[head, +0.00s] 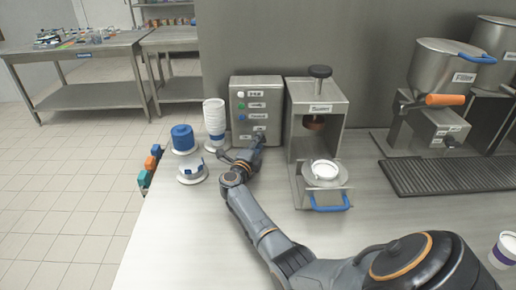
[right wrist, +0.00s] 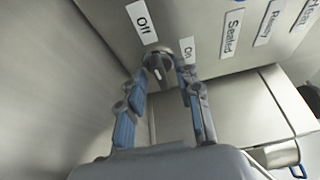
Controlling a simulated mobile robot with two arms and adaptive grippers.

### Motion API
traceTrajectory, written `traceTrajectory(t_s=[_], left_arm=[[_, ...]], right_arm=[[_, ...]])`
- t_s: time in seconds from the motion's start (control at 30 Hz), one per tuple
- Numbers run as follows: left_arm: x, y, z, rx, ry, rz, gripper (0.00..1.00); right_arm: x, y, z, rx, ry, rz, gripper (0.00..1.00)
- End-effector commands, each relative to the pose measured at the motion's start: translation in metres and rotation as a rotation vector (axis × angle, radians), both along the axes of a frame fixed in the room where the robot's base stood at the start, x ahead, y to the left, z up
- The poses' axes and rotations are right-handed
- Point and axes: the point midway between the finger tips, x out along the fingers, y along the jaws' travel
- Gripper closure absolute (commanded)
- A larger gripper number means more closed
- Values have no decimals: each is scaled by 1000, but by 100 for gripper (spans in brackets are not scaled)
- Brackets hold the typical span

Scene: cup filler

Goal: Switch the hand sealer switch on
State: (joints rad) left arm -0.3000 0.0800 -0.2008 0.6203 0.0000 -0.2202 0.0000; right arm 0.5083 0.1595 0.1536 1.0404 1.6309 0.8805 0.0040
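The hand sealer's grey control box (head: 257,88) stands at the back of the counter with labels and small round indicators on its front. In the right wrist view its switch is a round metal knob (right wrist: 158,64) between an "Off" label (right wrist: 141,22) and an "On" label (right wrist: 188,50). Which label the knob points to is unclear. My right gripper (head: 257,141) is at the lower front of the box. In the right wrist view the gripper (right wrist: 163,76) is open, with its fingertips on either side of the knob and gaps visible. My left gripper is out of view.
The sealing press (head: 318,88) stands just right of the box, with a blue handle (head: 328,205) at its front. Stacked white cups (head: 214,115) and a blue-topped holder (head: 183,138) are to the left. The front left counter is clear.

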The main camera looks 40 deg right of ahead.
Motion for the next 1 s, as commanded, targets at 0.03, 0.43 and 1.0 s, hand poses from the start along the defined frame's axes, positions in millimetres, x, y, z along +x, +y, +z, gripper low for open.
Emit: traceTrajectory(t_s=[0.03,0.43,1.0], left_arm=[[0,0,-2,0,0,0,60],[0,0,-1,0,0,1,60],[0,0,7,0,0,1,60]], right_arm=[[1,-1,0,0,0,0,66],[1,-2,0,0,0,0,95],[1,-1,2,71,-58,0,100]])
